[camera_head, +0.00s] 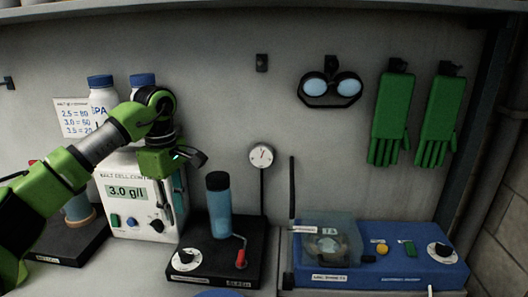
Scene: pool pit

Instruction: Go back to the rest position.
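My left arm, green and black, reaches in from the left. Its gripper (193,158) hangs in front of the upper right part of a white salt cell controller (144,222), whose display reads 3.0 g/l. One dark finger shows, pointing right. I cannot make out the second finger well, nor whether the gripper is open or shut. No held object is clearly visible. My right gripper is not in view.
A black stand with a blue cylinder (219,208) and a red-tipped lever stands right of the controller. A blue unit (400,262) with a clear cover stands further right. White bottles (102,95) stand behind the arm. Goggles (331,88) and green gloves (394,112) hang on the wall.

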